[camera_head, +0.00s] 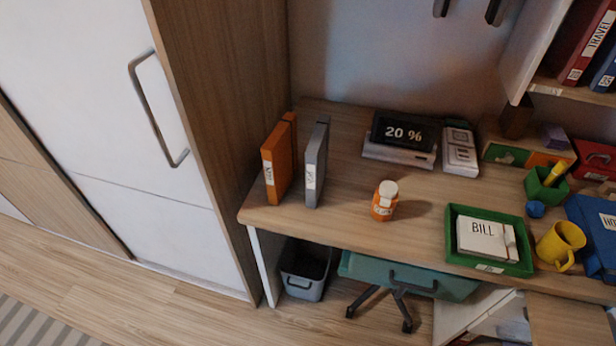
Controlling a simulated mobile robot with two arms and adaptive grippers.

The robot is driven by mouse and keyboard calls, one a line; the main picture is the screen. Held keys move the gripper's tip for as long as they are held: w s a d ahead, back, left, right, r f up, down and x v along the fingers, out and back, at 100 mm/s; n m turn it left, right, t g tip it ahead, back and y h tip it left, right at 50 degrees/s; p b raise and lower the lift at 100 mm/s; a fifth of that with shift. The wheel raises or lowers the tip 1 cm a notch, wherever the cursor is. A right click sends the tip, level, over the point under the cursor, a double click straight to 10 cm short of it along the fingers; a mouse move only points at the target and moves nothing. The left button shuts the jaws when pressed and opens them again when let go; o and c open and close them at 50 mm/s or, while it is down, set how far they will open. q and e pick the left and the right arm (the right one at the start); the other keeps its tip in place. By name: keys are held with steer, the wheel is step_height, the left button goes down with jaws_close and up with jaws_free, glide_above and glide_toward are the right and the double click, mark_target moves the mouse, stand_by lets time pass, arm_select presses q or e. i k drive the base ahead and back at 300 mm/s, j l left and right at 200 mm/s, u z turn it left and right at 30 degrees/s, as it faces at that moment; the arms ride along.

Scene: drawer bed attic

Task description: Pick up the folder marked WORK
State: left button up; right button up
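Two folders stand upright at the left end of the wooden desk. The orange folder (284,155) is nearest the tall cabinet, and the grey folder (318,155) stands just right of it with a gap between. Each has a white spine label with writing too small to read surely, so I cannot tell which is marked WORK. On the shelf at the top right, a red binder (590,35) reads TRAVEL, and a blue binder (606,68) beside it is cut off by the picture edge. Neither of my grippers is in view.
An orange bottle (384,201) stands right of the folders. A green BILL tray (456,257) and yellow mug (560,245) are farther right. A teal chair (360,268) and grey bin (303,286) are below the desk.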

mark_target(280, 159)
steer(key=z, duration=0.35)
steer(key=i+j+z, duration=0.1)
steer(key=j+z, duration=0.5)
steer(key=z, duration=0.2)
steer(key=j+z, duration=0.4)
